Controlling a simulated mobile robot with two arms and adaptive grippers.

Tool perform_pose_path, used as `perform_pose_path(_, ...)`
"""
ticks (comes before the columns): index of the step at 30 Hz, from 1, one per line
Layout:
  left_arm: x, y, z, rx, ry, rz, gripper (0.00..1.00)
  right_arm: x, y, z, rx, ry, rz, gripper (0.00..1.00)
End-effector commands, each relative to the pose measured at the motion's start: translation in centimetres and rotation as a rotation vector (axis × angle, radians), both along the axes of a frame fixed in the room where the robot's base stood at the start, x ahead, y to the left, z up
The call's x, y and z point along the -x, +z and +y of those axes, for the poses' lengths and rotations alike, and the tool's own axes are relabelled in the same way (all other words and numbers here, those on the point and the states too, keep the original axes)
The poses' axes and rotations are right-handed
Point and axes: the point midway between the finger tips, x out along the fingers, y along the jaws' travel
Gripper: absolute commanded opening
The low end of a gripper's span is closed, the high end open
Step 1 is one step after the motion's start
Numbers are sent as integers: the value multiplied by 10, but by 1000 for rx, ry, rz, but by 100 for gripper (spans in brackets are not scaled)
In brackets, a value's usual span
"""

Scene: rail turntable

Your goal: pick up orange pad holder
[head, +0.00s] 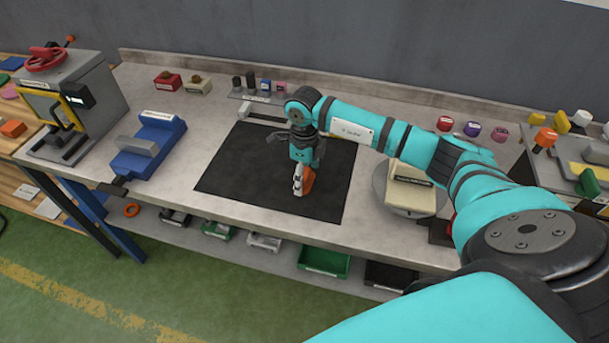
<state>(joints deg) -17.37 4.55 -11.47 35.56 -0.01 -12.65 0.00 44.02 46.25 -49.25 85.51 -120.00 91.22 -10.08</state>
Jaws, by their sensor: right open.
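A small orange piece, which looks like the orange pad holder (308,180), stands on the black mat (235,175) near the mat's middle front. A pale part shows beside it on its left. My right gripper (302,168) points down right at it, with the fingers open at its upper part. The fingers and wrist hide part of the piece, and I cannot tell whether they touch it. My left gripper is out of view.
A blue fixture (150,145) and a grey press (85,95) stand at left. A round turntable (405,205) with a cream block is right of the mat. Small coloured items line the back. The mat's left half is clear.

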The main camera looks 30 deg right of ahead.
Motion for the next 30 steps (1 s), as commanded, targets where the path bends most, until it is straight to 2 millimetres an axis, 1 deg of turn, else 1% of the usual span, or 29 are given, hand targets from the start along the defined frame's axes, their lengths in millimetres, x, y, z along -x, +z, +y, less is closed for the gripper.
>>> perform_pose_path(2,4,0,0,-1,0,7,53,0,-2,0,1,0,-1,81)
perform_pose_path(7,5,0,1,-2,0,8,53,0,-3,0,1,0,-1,81)
perform_pose_path(8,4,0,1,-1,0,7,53,0,-3,0,1,0,-1,78)
perform_pose_path(21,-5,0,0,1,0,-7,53,0,-2,0,1,0,-1,21)
perform_pose_path(30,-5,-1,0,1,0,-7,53,-1,-1,0,0,0,-2,20)
